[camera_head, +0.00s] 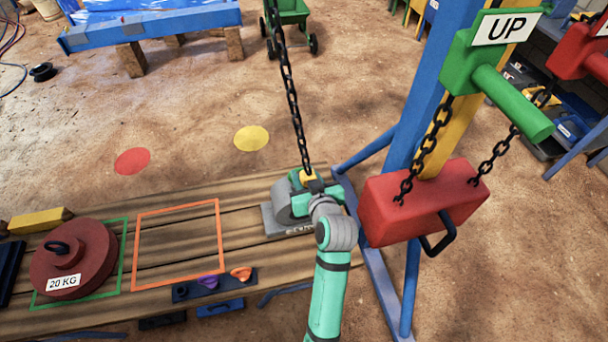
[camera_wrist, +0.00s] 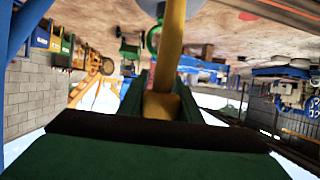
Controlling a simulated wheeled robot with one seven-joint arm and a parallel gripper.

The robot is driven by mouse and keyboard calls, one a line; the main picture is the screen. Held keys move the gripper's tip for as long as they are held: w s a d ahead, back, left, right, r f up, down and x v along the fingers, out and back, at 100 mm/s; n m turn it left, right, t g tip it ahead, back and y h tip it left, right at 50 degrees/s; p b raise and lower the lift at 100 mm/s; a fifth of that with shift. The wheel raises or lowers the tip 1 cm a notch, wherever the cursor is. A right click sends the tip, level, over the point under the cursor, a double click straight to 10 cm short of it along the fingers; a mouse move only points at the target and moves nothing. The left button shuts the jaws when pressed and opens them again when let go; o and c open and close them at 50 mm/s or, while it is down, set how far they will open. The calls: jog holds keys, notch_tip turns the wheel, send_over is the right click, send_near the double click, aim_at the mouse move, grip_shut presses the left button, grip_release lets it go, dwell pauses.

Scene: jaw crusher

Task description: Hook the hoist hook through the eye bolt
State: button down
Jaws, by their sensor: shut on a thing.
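My gripper (camera_head: 310,182) is shut on the yellow hoist hook (camera_head: 308,175), which hangs at the end of a dark chain (camera_head: 290,85). The hook (camera_wrist: 172,50) fills the middle of the wrist view, between my jaws. A green curved ring (camera_wrist: 152,40), perhaps the eye bolt, shows beside the hook in the wrist view. I cannot tell whether the hook passes through it. A grey part (camera_head: 274,222) with a lettered face lies on the planks below my gripper, partly hidden by it.
A red 20 KG weight (camera_head: 85,265) with a dark ring on top sits at left. An empty orange outline (camera_head: 135,250) lies beside it. A red block (camera_head: 430,205) hangs on chains at right, near a blue post (camera_head: 408,115) and a green UP handle (camera_head: 515,105).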

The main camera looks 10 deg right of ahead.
jog(key=shift+f, duration=0.3)
jog(key=shift+w+a+f, duration=0.1)
jog(key=shift+w, duration=2.2)
jog(key=shift+w, duration=0.1)
jog(key=w, duration=0.3)
jog(key=shift+w+a+r, duration=0.1)
jog(key=shift+r, duration=0.2)
jog(key=shift+w+r, duration=0.1)
jog(key=shift+r, duration=0.05)
jog(key=shift+w+r, duration=0.35)
jog(key=shift+w, duration=0.05)
jog(key=shift+r, duration=0.1)
jog(key=shift+w+r, duration=0.5)
jog(key=shift+r, duration=0.15)
